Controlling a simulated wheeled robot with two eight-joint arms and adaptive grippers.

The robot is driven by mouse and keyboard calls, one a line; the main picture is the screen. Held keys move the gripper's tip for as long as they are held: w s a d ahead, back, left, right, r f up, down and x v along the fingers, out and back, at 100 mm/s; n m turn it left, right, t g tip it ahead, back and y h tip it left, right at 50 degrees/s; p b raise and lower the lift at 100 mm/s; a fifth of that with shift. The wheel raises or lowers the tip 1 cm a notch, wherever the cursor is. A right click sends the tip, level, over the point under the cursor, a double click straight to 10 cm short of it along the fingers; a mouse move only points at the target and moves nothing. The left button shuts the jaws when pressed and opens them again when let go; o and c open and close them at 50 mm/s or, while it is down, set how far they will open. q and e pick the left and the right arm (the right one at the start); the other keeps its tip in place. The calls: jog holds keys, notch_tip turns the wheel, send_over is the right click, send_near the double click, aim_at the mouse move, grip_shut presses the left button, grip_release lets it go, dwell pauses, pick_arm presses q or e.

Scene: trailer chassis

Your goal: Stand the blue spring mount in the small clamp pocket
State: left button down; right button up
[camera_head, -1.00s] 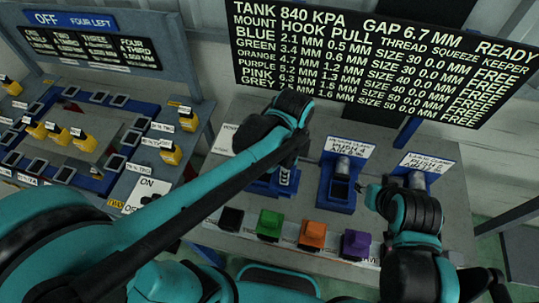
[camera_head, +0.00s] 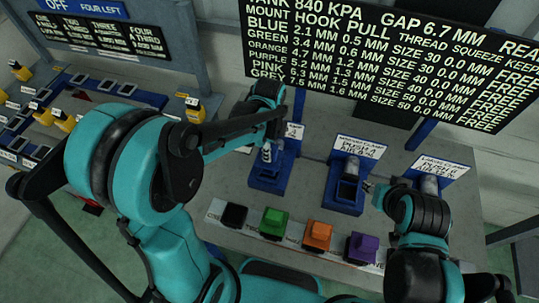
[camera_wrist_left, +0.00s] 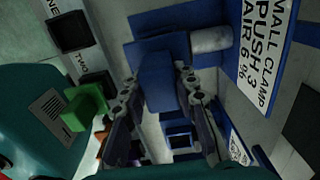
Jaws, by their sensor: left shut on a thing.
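My left gripper (camera_wrist_left: 160,100) is shut on a blue block, the blue spring mount (camera_wrist_left: 157,82), seen between its fingers in the left wrist view. In the head view my left gripper (camera_head: 266,150) is over the blue small clamp (camera_head: 268,180). The small clamp's silver cylinder (camera_wrist_left: 211,40) and its sign (camera_wrist_left: 258,75) show in the wrist view. The fingers and mount hide the small clamp pocket, so I cannot tell whether the mount is in it. My right gripper (camera_head: 369,187) is beside the middle clamp; its jaw opening is too small to tell.
A dark square slot (camera_head: 234,215) stands at the bench front, beside the green mount (camera_head: 273,222), orange mount (camera_head: 317,235) and purple mount (camera_head: 361,247). The middle clamp (camera_head: 345,195) and large clamp (camera_head: 429,185) stand to the right. A black board (camera_head: 390,65) stands behind.

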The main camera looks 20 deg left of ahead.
pick_arm(q)
jog(key=shift+f, duration=1.5)
jog(key=shift+f+b, duration=0.15)
jog(key=shift+b, duration=0.25)
jog(key=c, duration=1.2)
grip_release()
